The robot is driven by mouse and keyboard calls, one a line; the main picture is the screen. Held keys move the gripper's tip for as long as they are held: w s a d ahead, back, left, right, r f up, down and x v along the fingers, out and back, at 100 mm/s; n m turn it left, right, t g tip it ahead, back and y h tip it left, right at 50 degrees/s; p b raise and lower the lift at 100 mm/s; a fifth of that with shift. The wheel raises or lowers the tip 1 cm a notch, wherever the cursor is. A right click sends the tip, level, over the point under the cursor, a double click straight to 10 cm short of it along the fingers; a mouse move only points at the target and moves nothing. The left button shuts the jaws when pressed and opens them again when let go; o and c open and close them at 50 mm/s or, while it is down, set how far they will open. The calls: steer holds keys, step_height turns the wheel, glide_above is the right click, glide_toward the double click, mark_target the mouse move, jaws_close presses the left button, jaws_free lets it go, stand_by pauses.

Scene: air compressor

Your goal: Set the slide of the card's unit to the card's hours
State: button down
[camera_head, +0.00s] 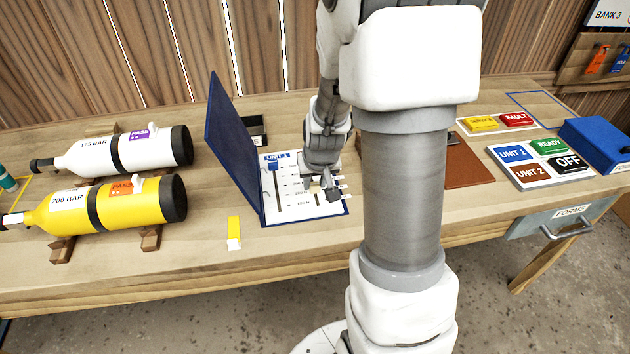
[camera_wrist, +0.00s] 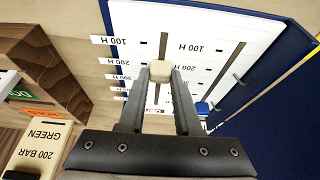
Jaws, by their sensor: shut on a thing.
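A board with a blue cover (camera_head: 238,150) stands open on the bench, its white face (camera_head: 275,207) headed UNIT 1 at upper left. It has two slots with hour labels beside them. My gripper (camera_head: 322,190) is over the right slot. In the wrist view my gripper (camera_wrist: 160,80) is shut on a cream slide knob (camera_wrist: 159,70). Its exact hour mark cannot be told.
White (camera_head: 115,155) and yellow (camera_head: 110,205) cylinders lie on wooden cradles at left. A small yellow and white block (camera_head: 233,233) is near the front edge. At right are colored plates (camera_head: 512,153), a blue box (camera_head: 597,145) and a FORMS drawer (camera_head: 570,215). My arm hides the middle.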

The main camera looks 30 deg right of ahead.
steer(key=shift+w+d, duration=0.25)
steer(key=shift+w, duration=0.55)
steer(key=shift+w+d, duration=0.2)
steer(key=shift+w, duration=0.6)
steer(key=c, duration=0.6)
jaws_free()
steer(key=p+v, duration=0.3)
steer(key=v, duration=1.4)
steer(key=shift+s+r+p, duration=0.2)
steer(key=shift+p, duration=0.2)
steer(key=shift+a, duration=0.15)
